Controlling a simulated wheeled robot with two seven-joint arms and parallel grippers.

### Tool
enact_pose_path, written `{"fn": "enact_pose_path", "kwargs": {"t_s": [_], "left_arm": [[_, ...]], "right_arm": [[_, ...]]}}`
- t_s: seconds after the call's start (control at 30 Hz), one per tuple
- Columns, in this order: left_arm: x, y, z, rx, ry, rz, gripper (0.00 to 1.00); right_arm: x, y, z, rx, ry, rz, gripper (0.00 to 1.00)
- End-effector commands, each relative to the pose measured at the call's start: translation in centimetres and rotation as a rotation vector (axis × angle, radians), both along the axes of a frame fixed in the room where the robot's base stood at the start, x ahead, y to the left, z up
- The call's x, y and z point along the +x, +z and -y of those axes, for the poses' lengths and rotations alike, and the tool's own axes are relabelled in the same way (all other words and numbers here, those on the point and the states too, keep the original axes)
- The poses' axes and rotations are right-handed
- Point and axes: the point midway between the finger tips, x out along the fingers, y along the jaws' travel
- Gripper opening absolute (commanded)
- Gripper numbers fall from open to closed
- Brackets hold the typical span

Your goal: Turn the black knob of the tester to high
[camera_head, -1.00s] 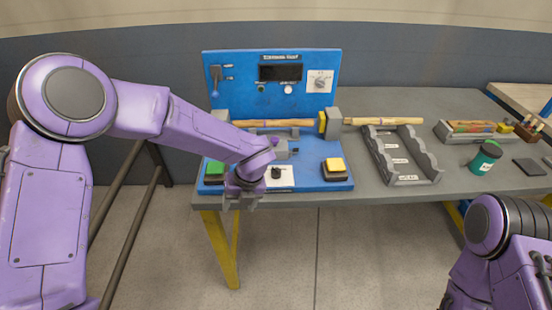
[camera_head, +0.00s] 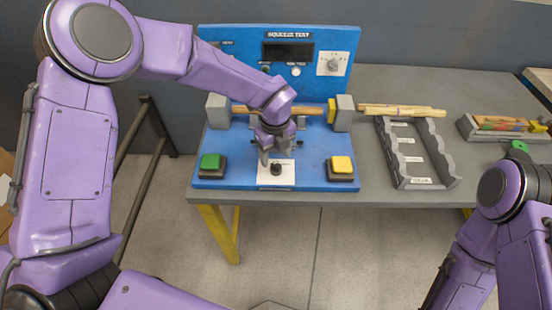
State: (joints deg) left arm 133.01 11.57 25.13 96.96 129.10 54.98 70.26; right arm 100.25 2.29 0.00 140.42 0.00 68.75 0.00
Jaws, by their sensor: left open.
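The tester (camera_head: 232,177) is a blue panel and base standing on the grey bench. Its black knob (camera_head: 276,169) sits on a white plate (camera_head: 287,179) at the front of the base, between a green button (camera_head: 211,162) and a yellow button (camera_head: 342,165). The knob's pointer setting is too small to read. My left gripper (camera_head: 276,158) is open, pointing down just above and behind the knob, partly over the plate. I cannot tell whether its fingers touch the knob. My right arm shows at the lower right, but its gripper is out of view.
A wooden handle (camera_head: 312,110) lies between the tester's grey clamps. More wooden pieces (camera_head: 402,110) lie behind a grey slotted rack (camera_head: 437,168) on the right.

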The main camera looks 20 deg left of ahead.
Motion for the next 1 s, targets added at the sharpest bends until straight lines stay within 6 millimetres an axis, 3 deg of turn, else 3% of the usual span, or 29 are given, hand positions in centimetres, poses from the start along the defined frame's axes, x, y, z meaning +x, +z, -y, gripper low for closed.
{"fn": "enact_pose_path", "kwargs": {"t_s": [0.23,0.57,0.73,0.77,1.0], "left_arm": [[0.0,-4.1,0.0,0.003,0.000,-0.002,0.63],[0.1,-5.0,0.0,0.001,0.000,0.001,0.63],[0.1,-5.0,0.0,0.001,0.000,0.001,0.11],[0.1,-5.0,0.0,0.001,0.000,0.001,0.07],[0.1,-5.0,0.0,0.000,-0.015,0.001,0.07]], "right_arm": [[0.0,1.3,0.0,0.000,0.000,0.001,0.43],[0.0,1.3,0.0,0.000,0.000,0.001,0.43],[0.0,1.3,0.0,0.000,0.000,0.001,0.43],[0.0,1.3,0.0,0.000,0.000,0.001,0.43],[0.0,1.3,0.0,0.000,0.000,0.001,0.43]]}}
